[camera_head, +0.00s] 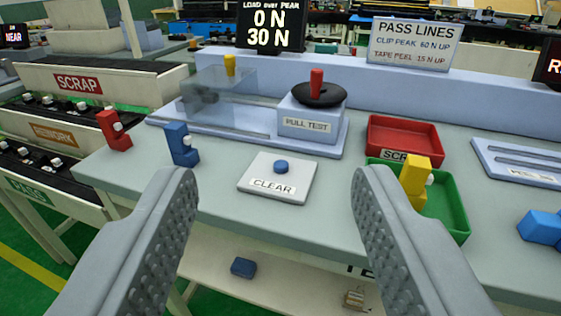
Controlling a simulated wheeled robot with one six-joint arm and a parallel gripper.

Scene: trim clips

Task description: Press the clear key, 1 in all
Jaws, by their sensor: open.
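The clear key is a round blue button (281,167) on a white square plate (262,198) marked CLEAR, lying on the grey bench top (215,205). My gripper (274,180) is open and empty, with one grey studded finger at the left and one at the right. In the picture the clear key shows in the gap between the fingers, beyond their tips. No contact with the key shows. The display (272,25) above reads LOAD over PEAK, 0 N and 30 N.
Behind the key stands the pull test rig (307,125) with a red-topped knob. Red (118,130) and blue (181,145) clips stand left. A red tray (402,140) and a green tray (452,210) with a yellow clip (415,176) are right. Bench around the plate is clear.

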